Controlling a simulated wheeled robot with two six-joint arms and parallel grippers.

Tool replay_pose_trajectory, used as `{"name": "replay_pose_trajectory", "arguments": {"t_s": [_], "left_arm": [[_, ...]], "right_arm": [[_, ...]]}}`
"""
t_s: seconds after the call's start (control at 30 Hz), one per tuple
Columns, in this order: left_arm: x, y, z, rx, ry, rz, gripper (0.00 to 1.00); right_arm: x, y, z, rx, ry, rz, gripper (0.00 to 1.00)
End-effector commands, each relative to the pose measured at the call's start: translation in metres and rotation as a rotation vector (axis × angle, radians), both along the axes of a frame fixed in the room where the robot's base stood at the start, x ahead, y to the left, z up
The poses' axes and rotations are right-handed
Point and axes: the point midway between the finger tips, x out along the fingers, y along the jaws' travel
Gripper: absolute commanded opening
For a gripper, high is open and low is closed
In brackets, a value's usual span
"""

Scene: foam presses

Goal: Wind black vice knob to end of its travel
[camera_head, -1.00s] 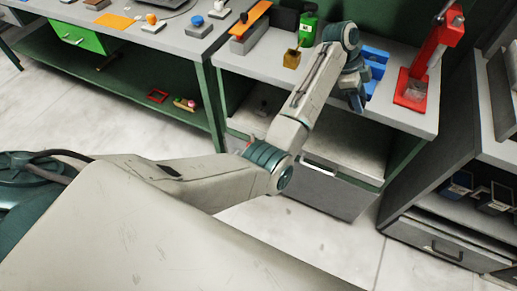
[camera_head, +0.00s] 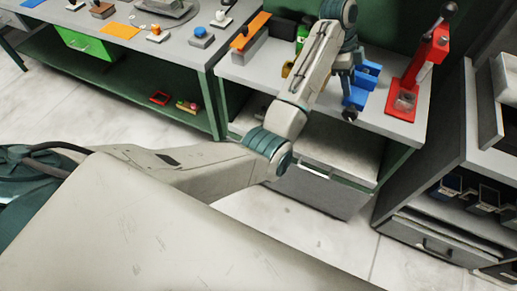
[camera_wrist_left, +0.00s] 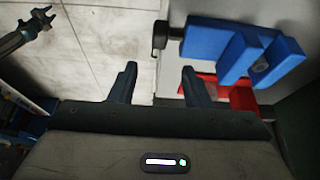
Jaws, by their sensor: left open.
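The blue vice (camera_head: 357,88) is on the grey bench, and its black knob (camera_head: 349,115) sticks out past the bench's front edge. In the left wrist view the blue vice (camera_wrist_left: 240,45) is at upper right, with the black knob (camera_wrist_left: 160,38) at its left end. My left gripper (camera_wrist_left: 158,82) is open and empty there, its two fingers apart. The knob lies beyond the fingertips, roughly in line with the gap, and nothing touches it.
A red press (camera_head: 417,80) stands right of the vice. A green bottle and an orange-topped block (camera_head: 250,32) are to the left. A dark claw-ended arm (camera_wrist_left: 35,25) shows small at upper left in the wrist view; its finger state is unclear. Open floor lies before the bench.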

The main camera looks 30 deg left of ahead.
Motion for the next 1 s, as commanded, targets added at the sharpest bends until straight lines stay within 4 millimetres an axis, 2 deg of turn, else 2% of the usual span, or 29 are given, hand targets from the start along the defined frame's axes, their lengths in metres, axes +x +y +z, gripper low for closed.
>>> {"name": "replay_pose_trajectory", "arguments": {"t_s": [0.03,0.3,0.57,1.0], "left_arm": [[-0.006,0.006,-0.019,0.004,0.013,0.031,0.44],[-0.028,0.033,-0.060,0.018,0.036,0.195,0.44],[-0.055,0.059,-0.096,0.036,0.055,0.349,0.44],[-0.111,0.103,-0.148,0.072,0.077,0.602,0.44]], "right_arm": [[0.000,0.000,-0.004,0.000,0.000,0.000,0.36],[0.000,0.000,-0.004,0.000,0.000,0.000,0.36],[0.000,0.000,-0.004,0.000,0.000,0.000,0.36],[0.000,0.000,-0.004,0.000,0.000,0.000,0.36]]}}
